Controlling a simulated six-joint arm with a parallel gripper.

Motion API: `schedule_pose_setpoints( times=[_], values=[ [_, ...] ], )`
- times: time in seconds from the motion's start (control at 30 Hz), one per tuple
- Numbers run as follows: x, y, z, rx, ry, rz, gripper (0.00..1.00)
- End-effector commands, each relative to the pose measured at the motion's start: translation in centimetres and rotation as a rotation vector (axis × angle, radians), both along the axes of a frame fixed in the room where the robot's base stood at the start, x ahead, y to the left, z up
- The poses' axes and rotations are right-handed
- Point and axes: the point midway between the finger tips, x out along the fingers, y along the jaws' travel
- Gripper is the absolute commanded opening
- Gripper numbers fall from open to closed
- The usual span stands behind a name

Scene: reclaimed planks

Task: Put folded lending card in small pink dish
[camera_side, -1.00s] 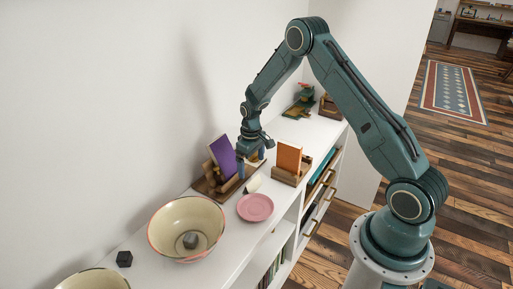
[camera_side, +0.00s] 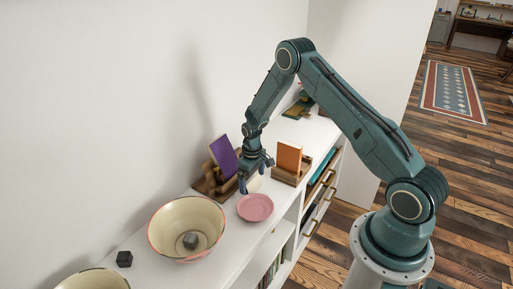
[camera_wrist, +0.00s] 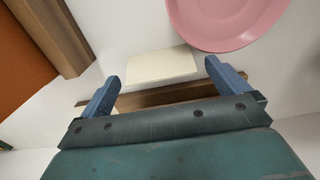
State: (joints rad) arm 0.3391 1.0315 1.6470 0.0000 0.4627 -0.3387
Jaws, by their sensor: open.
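The folded lending card (camera_wrist: 160,66) is a cream piece on the white shelf top, seen in the wrist view between my fingertips and just ahead of them. In the side view the card (camera_side: 255,184) is partly hidden by my gripper (camera_side: 254,178). My gripper (camera_wrist: 162,70) is open, its two blue fingers apart on either side of the card, with nothing held. The small pink dish (camera_side: 255,207) lies flat and looks empty, close to the card. It also shows at the top right of the wrist view (camera_wrist: 228,22).
A wooden holder with a purple card (camera_side: 223,155) stands left of my gripper, and one with an orange card (camera_side: 288,158) right of it. A large cream bowl (camera_side: 172,221) holds a dark grey object (camera_side: 190,240). A black cube (camera_side: 124,259) sits farther left.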

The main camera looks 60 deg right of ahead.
Motion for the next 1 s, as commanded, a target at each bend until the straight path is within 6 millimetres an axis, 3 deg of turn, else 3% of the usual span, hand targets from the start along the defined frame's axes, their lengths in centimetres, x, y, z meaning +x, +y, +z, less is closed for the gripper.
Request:
schedule_pose_setpoints(
  times=[0.2, 0.7, 0.93, 1.0],
  values=[
    [0.01, 0.01, -1.39, -0.001, -0.001, -0.001, 1.0],
    [0.01, 0.01, -1.4, -0.001, -0.001, -0.001, 1.0],
    [0.01, 0.02, -1.39, -0.001, -0.001, -0.001, 0.56],
    [0.01, 0.02, -1.39, -0.001, -0.001, -0.001, 0.55]
  ],
)
